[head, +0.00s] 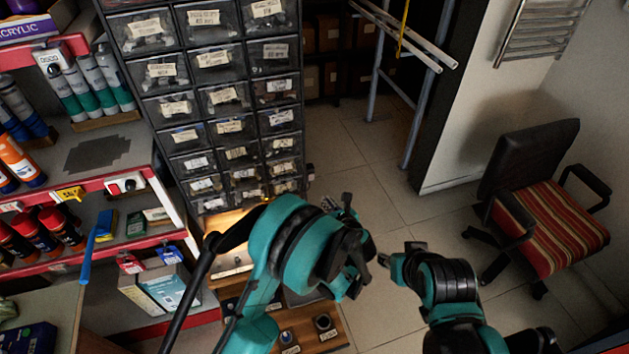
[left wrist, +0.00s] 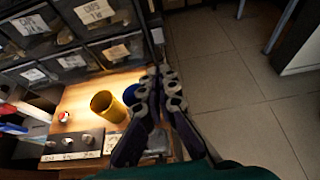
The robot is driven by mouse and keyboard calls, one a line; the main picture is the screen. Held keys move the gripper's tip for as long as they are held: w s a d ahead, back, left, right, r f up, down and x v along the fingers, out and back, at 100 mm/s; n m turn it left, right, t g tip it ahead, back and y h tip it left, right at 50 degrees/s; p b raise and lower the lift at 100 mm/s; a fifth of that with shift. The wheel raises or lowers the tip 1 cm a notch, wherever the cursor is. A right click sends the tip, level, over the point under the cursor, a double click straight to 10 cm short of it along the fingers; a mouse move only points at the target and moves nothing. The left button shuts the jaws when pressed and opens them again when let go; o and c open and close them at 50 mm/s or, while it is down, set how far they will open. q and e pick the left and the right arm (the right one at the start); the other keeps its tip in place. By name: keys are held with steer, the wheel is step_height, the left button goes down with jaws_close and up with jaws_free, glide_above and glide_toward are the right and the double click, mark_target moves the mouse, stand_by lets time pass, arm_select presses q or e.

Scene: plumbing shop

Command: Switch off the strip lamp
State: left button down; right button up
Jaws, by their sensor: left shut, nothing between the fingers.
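I cannot make out the strip lamp's body or a switch on it. Its warm light glows under the drawer cabinet and falls on a wooden bench top (left wrist: 72,104). My left gripper (head: 345,208) is right of the lit spot in the head view, beside the cabinet's lower right corner. In the left wrist view my left gripper (left wrist: 166,78) is shut and empty, its fingers reaching up past the bench's right side and hiding part of it. My right arm is at lower right in the head view; its gripper (head: 387,261) is small and unclear.
A drawer cabinet (head: 228,97) stands above the bench. A yellow cup (left wrist: 107,106) and a labelled black strip (left wrist: 72,147) are on the bench. Shelves (head: 150,232) with cans stand left. A striped chair (head: 550,225) stands right.

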arm_select(q)
steer(key=b, duration=0.2)
glide_toward(312, 175)
step_height(312, 175, down, 4)
steer(key=w, duration=0.2)
steer(key=w+a, duration=0.1)
steer(key=w, duration=0.1)
steer(key=shift+w+a+b, duration=0.3)
steer(key=shift+a+b, duration=0.1)
steer(key=shift+w+a+r, duration=0.1)
steer(key=shift+w+r, duration=0.05)
steer(key=shift+w, duration=0.3)
steer(key=shift+w+a+r+b, duration=0.15)
steer(key=shift+w+b, duration=0.2)
steer(key=shift+w, duration=0.05)
steer(key=shift+r, duration=0.15)
